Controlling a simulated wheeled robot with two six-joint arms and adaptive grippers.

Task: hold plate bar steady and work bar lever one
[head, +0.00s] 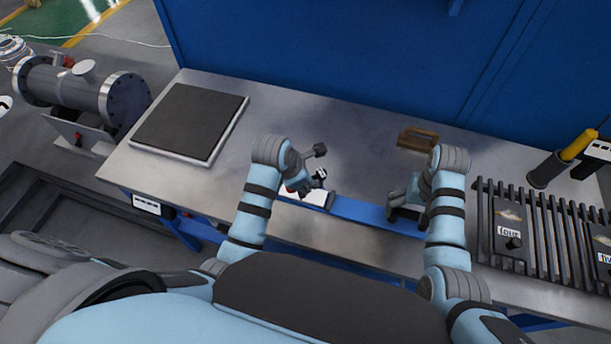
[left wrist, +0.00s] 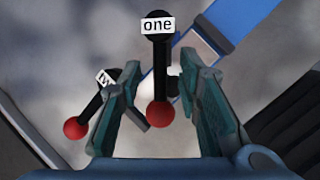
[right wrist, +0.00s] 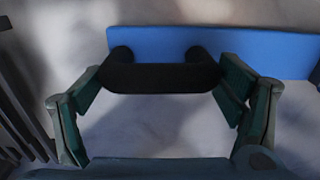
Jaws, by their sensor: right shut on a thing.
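The blue plate bar (head: 358,208) lies along the front of the metal bench. Its black handle (right wrist: 160,77) shows in the right wrist view, with a finger of my right gripper (right wrist: 165,90) at each end, shut on it. In the head view my right gripper (head: 403,208) is at the bar's right part. Lever one (left wrist: 157,70), black with a red ball and a label "one", stands between the fingers of my left gripper (left wrist: 162,95). The fingers are open, with gaps on both sides. A second lever (left wrist: 90,105) with a red ball is outside the left finger.
A brown block (head: 417,138) lies behind my right gripper. A dark square pad (head: 190,122) is on the left of the bench. A slatted rack (head: 545,235) with labelled plates is at the right. A blue wall (head: 350,50) rises behind. The rear middle bench is mostly clear.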

